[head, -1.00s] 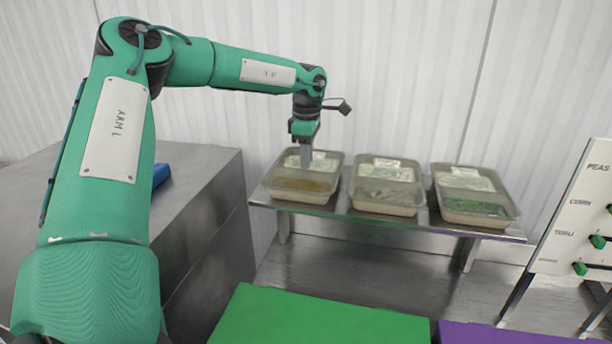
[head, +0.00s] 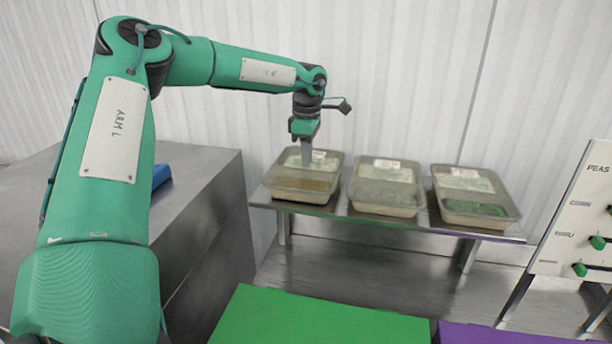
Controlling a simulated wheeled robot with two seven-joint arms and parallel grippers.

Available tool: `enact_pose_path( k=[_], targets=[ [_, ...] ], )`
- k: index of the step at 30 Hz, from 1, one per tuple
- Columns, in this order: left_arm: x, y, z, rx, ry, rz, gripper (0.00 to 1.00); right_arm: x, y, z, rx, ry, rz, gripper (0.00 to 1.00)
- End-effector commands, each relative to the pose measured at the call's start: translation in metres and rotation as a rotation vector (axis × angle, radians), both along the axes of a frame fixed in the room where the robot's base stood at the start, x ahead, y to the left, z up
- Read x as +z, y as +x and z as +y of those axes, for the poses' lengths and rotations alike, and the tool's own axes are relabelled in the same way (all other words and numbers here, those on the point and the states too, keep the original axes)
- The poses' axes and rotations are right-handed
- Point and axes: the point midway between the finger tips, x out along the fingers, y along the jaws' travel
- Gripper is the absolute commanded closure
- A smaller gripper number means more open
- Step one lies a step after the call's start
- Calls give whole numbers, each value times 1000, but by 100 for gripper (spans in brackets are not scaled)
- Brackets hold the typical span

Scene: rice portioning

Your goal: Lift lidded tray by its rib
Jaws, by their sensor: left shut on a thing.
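Three lidded trays stand in a row on a raised metal shelf in the head view. The left tray (head: 318,187) has a clear lid and brownish-yellow contents. The middle tray (head: 384,199) looks pale, and the right tray (head: 477,209) holds something green. My left gripper (head: 306,163) points down at the middle of the left tray's lid, with its fingers shut on what appears to be the lid's rib. The rib itself is hidden by the fingers. The left tray sits level and appears to rest on the shelf. My right gripper is not in view.
The metal shelf (head: 427,227) stands above a steel counter. A steel cabinet (head: 205,187) with a blue object (head: 161,175) is at the left. A green block (head: 317,318) and a purple block (head: 490,334) are in front. A labelled panel with green knobs (head: 579,269) stands at right.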

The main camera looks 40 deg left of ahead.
Motion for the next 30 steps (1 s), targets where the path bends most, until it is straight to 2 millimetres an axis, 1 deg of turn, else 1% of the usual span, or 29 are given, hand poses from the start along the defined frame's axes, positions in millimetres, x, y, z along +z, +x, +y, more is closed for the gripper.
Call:
enact_pose_path(
  k=[1,21,30],
  targets=[
    [5,0,0,0,0,-2,100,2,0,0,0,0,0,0],
    [38,0,0,-1,1,-2,100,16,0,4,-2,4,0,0],
    [41,0,0,-1,0,-1,100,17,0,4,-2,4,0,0]
  ],
)
